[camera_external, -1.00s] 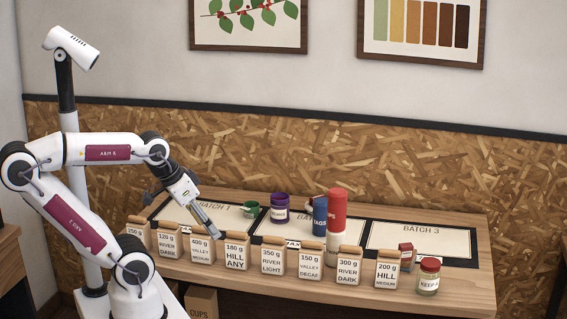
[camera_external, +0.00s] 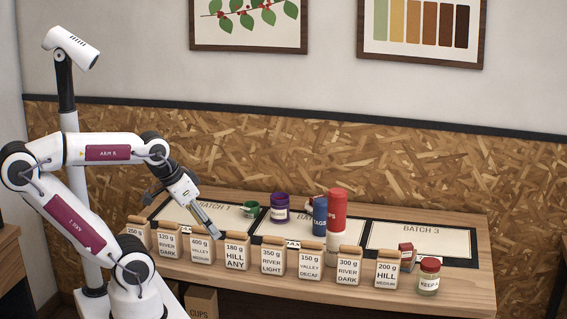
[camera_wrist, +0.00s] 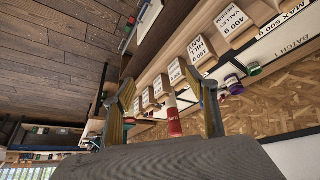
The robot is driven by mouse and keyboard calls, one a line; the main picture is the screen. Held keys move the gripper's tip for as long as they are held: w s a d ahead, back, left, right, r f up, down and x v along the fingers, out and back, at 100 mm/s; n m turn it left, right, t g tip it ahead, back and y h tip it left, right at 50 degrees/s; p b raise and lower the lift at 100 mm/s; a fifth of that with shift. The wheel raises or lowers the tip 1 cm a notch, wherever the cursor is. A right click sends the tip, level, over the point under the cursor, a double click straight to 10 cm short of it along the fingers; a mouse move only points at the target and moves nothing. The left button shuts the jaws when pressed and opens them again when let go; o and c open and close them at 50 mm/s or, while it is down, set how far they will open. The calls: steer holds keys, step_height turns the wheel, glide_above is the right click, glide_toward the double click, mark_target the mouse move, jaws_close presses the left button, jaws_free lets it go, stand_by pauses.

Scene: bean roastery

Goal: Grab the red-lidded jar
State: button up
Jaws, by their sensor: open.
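The red-lidded jar (camera_external: 428,279) stands upright at the front right of the table, its pale label facing the camera. My gripper (camera_external: 213,232) is far to its left in the external view, tilted down close to the 180 g HILL ANY bag (camera_external: 237,254). In the wrist view my gripper (camera_wrist: 166,88) shows its two fingers spread apart with nothing held between them. I cannot make out the red-lidded jar clearly in the wrist view.
A row of several labelled bags lines the front of the table (camera_external: 465,298). A tall red-and-white cylinder (camera_external: 337,210), a blue container (camera_external: 320,217), a purple jar (camera_external: 280,210) and a green cup (camera_external: 250,210) stand behind. A small red object (camera_external: 407,257) is near the jar.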

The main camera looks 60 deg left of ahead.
stand_by(0.4)
steer(key=w+d+r+t+h, duration=0.1)
steer(key=w+d+r, duration=0.1)
steer(key=w+d, duration=0.35)
steer(key=w+d+r+m+t+h, duration=0.1)
steer(key=w+d, duration=0.1)
steer(key=w, duration=0.7)
steer(key=w+d+r+t+h, duration=0.1)
steer(key=w+d+r+t, duration=0.15)
steer(key=w, duration=0.55)
steer(key=n+t+y, duration=0.2)
steer(key=t, duration=0.3)
glide_above(422, 275)
steer(key=s+a, duration=0.3)
steer(key=s, duration=0.3)
step_height(422, 275, down, 10)
steer(key=d+f+n+t+y, duration=0.1)
steer(key=d+f+y, duration=0.3)
steer(key=f, duration=0.9)
steer(key=shift+d+f+t, duration=0.15)
steer(key=shift+f+t, duration=0.2)
steer(key=shift+t, duration=0.4)
steer(key=shift+w+a, duration=0.25)
steer(key=shift+w, duration=1.05)
